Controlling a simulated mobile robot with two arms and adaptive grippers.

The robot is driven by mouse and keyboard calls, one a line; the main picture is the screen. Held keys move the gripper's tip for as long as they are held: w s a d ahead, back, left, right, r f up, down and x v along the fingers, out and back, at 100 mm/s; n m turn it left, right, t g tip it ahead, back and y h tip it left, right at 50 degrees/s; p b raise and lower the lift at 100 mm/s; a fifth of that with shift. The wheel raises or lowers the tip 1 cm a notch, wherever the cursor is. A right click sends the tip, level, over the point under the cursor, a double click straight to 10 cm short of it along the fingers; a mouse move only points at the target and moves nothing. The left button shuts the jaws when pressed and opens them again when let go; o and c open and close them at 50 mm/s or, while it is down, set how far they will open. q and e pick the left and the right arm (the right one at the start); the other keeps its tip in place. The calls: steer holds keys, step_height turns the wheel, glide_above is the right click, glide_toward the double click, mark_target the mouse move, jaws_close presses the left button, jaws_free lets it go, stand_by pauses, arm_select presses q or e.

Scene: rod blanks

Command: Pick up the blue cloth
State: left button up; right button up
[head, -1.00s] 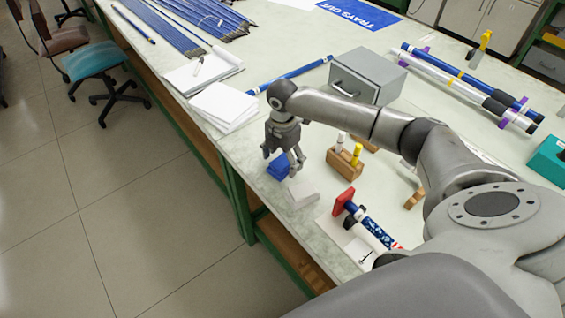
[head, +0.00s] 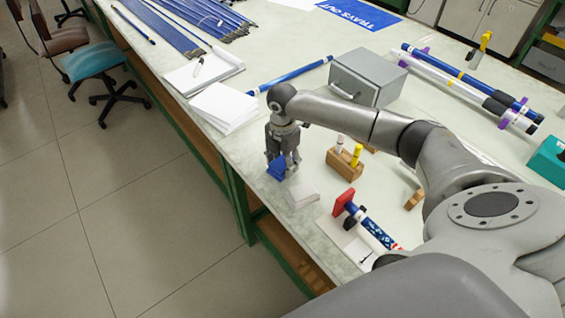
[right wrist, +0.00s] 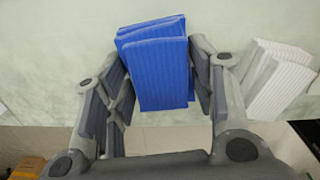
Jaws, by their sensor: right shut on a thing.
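The blue cloth (head: 277,169) is a small folded stack near the table's front edge in the head view. It also shows in the right wrist view (right wrist: 158,68), between the two fingers. My right gripper (head: 283,163) is shut on the blue cloth, with fingers (right wrist: 160,85) touching both its sides. I cannot tell whether the cloth is clear of the table. A folded white cloth (head: 302,194) lies just beside it and also shows at the right of the right wrist view (right wrist: 278,80). My left gripper is not in view.
A wooden block with markers (head: 344,165) stands to the right of the gripper. A grey metal box (head: 368,77) stands behind it. White paper stacks (head: 222,105) lie to the left. A red-ended stand with a blue rod (head: 365,222) is at the front. The table edge is close.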

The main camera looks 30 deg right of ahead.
steer(key=shift+r, duration=0.65)
steer(key=s+a+r+b, duration=0.1)
steer(key=s+a+r, duration=0.5)
steer(key=s+r, duration=0.5)
steer(key=shift+s+r, duration=0.35)
steer(key=shift+s, duration=0.5)
